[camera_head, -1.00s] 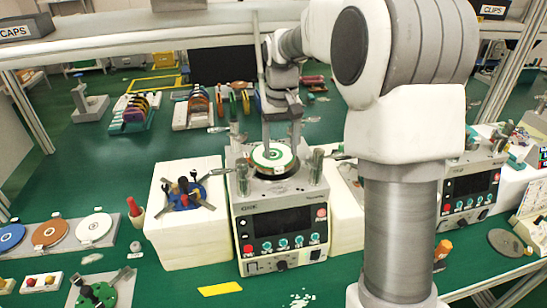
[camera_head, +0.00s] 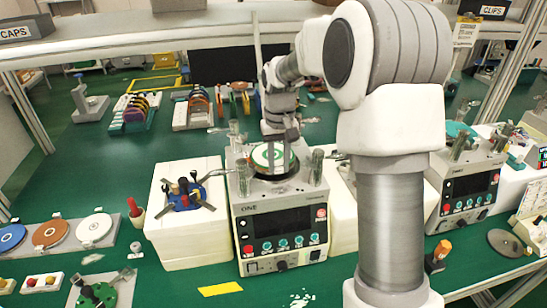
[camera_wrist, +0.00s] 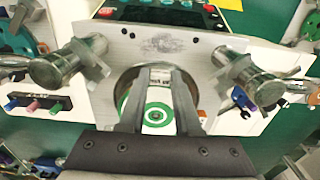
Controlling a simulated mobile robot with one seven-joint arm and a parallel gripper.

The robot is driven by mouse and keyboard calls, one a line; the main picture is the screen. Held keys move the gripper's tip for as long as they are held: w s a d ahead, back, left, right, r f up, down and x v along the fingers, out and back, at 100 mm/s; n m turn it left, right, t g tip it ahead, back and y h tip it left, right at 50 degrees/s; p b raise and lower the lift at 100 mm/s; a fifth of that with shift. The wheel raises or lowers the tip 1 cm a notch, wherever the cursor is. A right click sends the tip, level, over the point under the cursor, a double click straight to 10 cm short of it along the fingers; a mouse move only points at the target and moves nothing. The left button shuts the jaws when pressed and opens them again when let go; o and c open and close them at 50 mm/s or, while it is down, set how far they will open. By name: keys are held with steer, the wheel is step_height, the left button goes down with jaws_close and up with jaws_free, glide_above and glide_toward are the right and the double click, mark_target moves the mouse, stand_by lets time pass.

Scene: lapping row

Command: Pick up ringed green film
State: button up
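The ringed green film is a white disc with green rings (camera_head: 262,156). It lies flat on the dark round plate on top of the middle lapping machine (camera_head: 283,220). My gripper (camera_head: 279,165) is directly over it, pointing down, and partly covers it. In the wrist view, the film (camera_wrist: 157,115) shows between and behind the two fingers of my gripper (camera_wrist: 160,76). The fingers are apart with nothing held between them. Whether they touch the film or plate cannot be told.
Metal posts (camera_wrist: 64,62) and (camera_wrist: 248,80) stand on both sides of the plate. A white block with a blue clamp-like part (camera_head: 185,193) is to the left. A second machine (camera_head: 468,185) stands right. Coloured discs (camera_head: 51,232) lie at front left.

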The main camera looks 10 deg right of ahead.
jaws_close()
steer(key=shift+r, duration=0.1)
